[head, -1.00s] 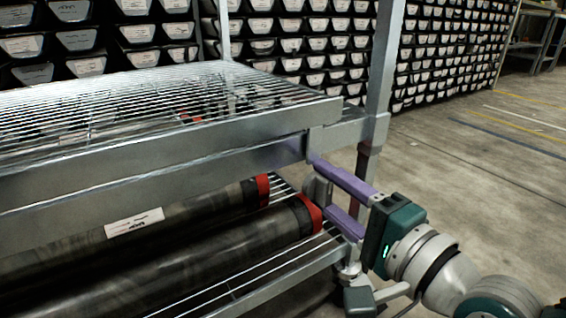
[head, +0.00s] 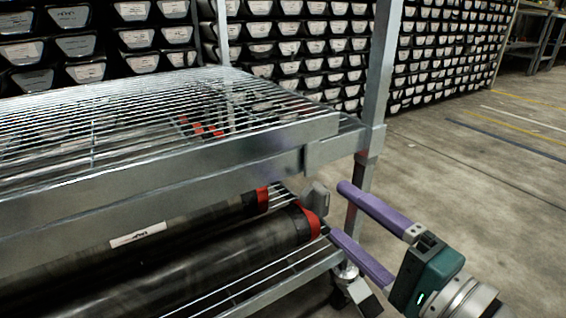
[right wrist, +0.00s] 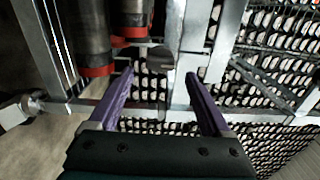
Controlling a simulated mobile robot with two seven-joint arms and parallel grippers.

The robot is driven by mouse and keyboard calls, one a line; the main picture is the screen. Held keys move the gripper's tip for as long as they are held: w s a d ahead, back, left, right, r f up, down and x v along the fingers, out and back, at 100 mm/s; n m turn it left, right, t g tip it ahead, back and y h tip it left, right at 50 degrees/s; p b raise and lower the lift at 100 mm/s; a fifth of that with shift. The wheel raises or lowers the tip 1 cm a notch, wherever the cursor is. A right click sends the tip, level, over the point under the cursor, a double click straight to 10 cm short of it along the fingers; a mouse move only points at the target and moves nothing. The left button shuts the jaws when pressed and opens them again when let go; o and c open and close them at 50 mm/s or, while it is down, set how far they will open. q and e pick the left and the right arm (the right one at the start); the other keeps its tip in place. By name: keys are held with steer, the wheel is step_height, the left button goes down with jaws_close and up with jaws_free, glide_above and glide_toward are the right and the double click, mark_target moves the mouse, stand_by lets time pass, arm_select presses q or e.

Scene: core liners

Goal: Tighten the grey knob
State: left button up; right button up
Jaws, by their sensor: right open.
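The grey knob (head: 316,198) is a small flat-sided grey piece at the shelf end, beside the red cap (head: 304,222) of the nearer dark tube. In the right wrist view the knob (right wrist: 160,56) shows beyond and between the fingertips. My right gripper (head: 340,211) has purple fingers, spread apart and empty. Its fingertips point at the knob from the right, with a gap between them and it. It also shows in the right wrist view (right wrist: 159,76). My left gripper is not in view.
A metal rack post (head: 376,90) rises just behind the right gripper. The wire shelf (head: 120,110) overhangs the tubes (head: 190,262). Stacked black trays (head: 300,35) fill the background. The concrete floor (head: 480,180) at right is clear.

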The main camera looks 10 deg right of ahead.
steer(key=p+v, duration=0.1)
steer(key=v, duration=0.4)
steer(key=s+a+r+n+g+p, duration=0.2)
steer(key=a+r+n+p, duration=0.1)
steer(key=r+p, duration=0.75)
steer(key=s+a+r+n+g+p, duration=0.1)
steer(key=a+r+n+g+p, duration=0.25)
steer(key=r+p, duration=0.65)
steer(key=s+a+r+n+g+p, duration=0.1)
steer(key=s+a+r+n+p, duration=0.15)
steer(key=r+p, duration=0.75)
steer(key=s+d+r+n+g+h+p, duration=0.2)
steer(key=s+d+r+p, duration=0.15)
steer(key=r+p, duration=0.75)
steer(key=s+d+r+n+g+h+p, duration=0.2)
steer(key=s+d+r+n+g+p, duration=0.15)
steer(key=r+p, duration=0.75)
steer(key=s+d+r+n+g+h+p, duration=0.1)
steer(key=s+d+r+n+h+p, duration=0.2)
steer(key=r+p, duration=0.8)
step_height(320, 180, up, 35)
steer(key=s+m+y+p, duration=0.1)
steer(key=p, duration=3.5)
steer(key=shift+f, duration=0.25)
